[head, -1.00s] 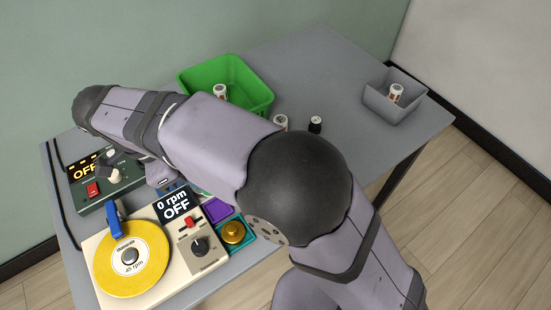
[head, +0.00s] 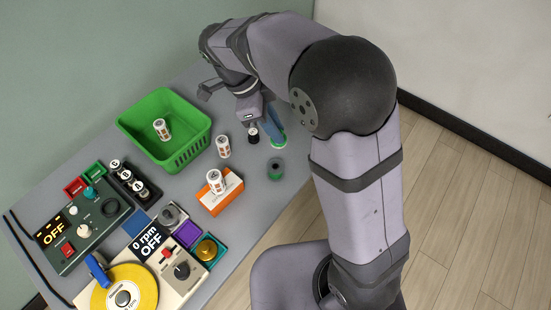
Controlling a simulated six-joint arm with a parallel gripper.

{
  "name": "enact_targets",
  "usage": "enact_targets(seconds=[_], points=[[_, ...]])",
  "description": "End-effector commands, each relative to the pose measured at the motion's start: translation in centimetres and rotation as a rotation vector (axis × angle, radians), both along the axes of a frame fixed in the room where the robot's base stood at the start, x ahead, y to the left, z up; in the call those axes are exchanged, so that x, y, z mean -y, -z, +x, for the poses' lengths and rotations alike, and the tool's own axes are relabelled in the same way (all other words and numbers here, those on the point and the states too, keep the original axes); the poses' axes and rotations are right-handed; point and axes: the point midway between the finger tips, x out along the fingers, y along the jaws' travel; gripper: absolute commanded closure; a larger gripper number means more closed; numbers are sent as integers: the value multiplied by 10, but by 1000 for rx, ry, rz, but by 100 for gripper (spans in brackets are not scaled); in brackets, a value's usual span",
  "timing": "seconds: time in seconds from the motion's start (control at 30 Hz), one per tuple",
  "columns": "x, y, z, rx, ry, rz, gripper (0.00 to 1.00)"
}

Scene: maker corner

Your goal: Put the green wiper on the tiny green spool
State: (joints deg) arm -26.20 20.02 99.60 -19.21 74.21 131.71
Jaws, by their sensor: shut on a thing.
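My gripper (head: 262,108) is at the back right of the table, pointing down. It is shut on what looks like the green wiper, a blue upright piece with a green round base (head: 279,143); the jaws' exact hold is hard to make out. The tiny green spool (head: 275,170) stands on the table, just in front of the wiper's base in the head view. The two look apart. A small dark spool (head: 253,137) stands just left of the wiper, close below my gripper.
A green basket (head: 190,156) holding a white-labelled spool stands left. Another white-labelled spool (head: 223,148) stands beside it. An orange box (head: 229,193) with a white spool is nearer. A turntable (head: 190,290), a control box (head: 80,235) and a spool rack (head: 137,188) fill the left.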

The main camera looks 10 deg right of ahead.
Motion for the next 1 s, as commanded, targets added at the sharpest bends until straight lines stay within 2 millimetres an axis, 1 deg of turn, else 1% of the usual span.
enact_targets(seconds=[0.03, 0.13, 0.27, 0.3, 0.4, 0.57, 0.67, 1.0], points=[[5, 7, -3, -4, -19, -2, 100], [7, 24, -6, -4, -80, -2, 100], [6, 43, 1, -2, -175, 0, 100], [3, 44, 7, 0, -201, 0, 100], [-3, 45, 16, 3, -238, 0, 100], [-5, 46, 18, 2, -264, 0, 100], [-5, 51, 17, -1, -265, 0, 100], [-4, 96, 17, -1, -263, 0, 100]])
